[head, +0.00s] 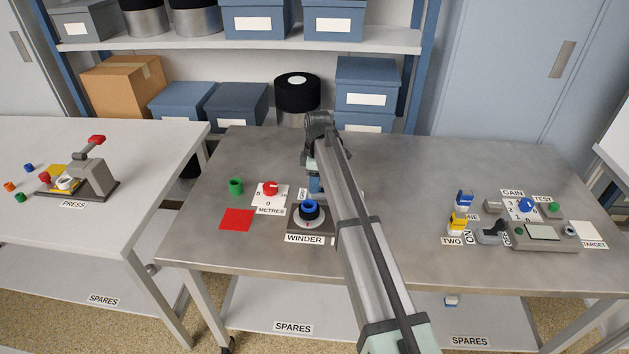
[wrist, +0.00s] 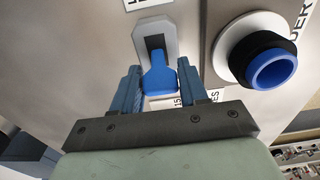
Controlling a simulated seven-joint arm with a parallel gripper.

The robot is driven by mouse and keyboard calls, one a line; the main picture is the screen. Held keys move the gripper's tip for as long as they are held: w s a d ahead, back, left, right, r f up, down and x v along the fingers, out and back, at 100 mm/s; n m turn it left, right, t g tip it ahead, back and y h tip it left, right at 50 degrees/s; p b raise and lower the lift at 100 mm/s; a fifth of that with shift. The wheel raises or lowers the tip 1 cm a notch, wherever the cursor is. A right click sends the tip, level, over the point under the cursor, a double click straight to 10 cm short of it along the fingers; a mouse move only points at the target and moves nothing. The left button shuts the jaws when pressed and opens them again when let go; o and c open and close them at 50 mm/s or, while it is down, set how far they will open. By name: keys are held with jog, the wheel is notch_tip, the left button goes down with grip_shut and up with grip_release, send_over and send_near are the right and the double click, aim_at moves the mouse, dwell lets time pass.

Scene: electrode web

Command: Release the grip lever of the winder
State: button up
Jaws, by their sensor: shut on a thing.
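The winder (head: 296,227) is a dark box on the steel table, with a black spool (head: 309,211) with a blue core on top. In the wrist view the spool (wrist: 262,62) sits on a white flange at the right. The grip lever (wrist: 159,77) is a blue paddle standing out of a slot in a pale grey plate. In the head view my gripper (head: 316,184) is just behind the spool, and the lever cannot be made out behind my arm.
Switches and a meter box (head: 543,236) stand at the right. The table's middle right is clear.

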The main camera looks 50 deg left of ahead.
jog(key=g+y, duration=0.1)
jog(key=w+d+g+y, duration=0.1)
jog(key=g+y, duration=0.1)
jog(key=shift+w+d+r, duration=0.1)
jog(key=shift+w+d, duration=0.15)
jog(key=shift+d, duration=0.05)
jog(key=shift+w+d+f+g+y, duration=0.15)
jog(key=shift+w+d+g+y, duration=0.2)
jog(key=shift+g+y, duration=0.5)
jog(key=shift+w+d+f+g+y, duration=0.1)
jog(key=shift+w+d+g+y, duration=0.2)
jog(key=shift+g+y, duration=0.55)
jog(key=o, duration=1)
jog(key=shift+c, duration=0.2)
jog(key=v, duration=1.3)
jog(key=shift+w+d, duration=0.3)
jog(key=shift+w, duration=0.05)
